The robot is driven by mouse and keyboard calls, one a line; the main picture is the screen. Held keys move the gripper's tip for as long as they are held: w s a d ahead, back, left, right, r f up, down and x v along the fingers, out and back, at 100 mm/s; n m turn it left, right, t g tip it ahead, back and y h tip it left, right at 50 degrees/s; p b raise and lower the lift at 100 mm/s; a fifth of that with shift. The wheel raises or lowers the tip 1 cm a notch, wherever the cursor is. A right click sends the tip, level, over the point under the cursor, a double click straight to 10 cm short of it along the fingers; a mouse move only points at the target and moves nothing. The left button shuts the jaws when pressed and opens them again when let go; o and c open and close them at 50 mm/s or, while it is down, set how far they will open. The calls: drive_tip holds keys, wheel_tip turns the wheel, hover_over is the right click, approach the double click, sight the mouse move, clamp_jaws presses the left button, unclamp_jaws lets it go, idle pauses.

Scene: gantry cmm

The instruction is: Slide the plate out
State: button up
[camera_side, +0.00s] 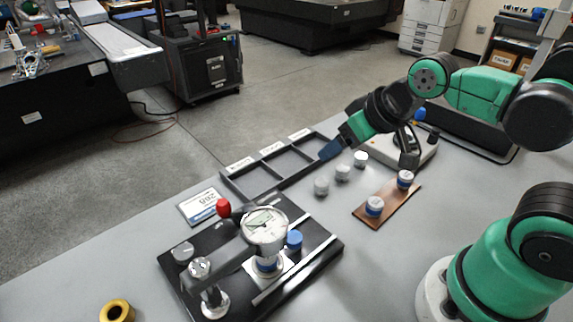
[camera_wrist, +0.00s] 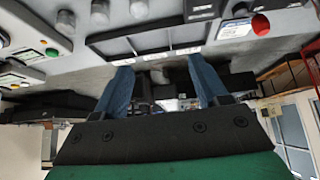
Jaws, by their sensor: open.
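A pale square plate (camera_side: 285,263) lies on the black base (camera_side: 320,248) of the dial gauge stand in the side view. The plate cannot be made out there.
The dark three-part tray (camera_side: 253,182) lies behind the stand; its rim shows in the wrist view (camera_wrist: 150,57). Several small white cylinders (camera_side: 342,173) stand right of it. A brown board (camera_side: 389,211) carries two blue-and-white pieces. A red knob (camera_side: 223,208) and blue knob (camera_side: 294,240) flank the gauge.

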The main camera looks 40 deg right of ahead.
sight(295, 237)
drive_tip(key=s+a+f+n+g+y, duration=0.1)
drive_tip(key=a+n, duration=0.2)
drive_tip(key=s+a+f+n+g+y, duration=0.1)
drive_tip(key=a+f+n, duration=0.1)
drive_tip(key=a+n, duration=0.1)
drive_tip(key=s+a+f+n+g+y, duration=0.1)
drive_tip(key=a+n+g, duration=0.1)
drive_tip(key=a+n, duration=0.1)
drive_tip(key=shift+s+a+f, duration=0.3)
drive_tip(key=shift+s+f, duration=0.05)
drive_tip(key=shift+x, duration=2.6)
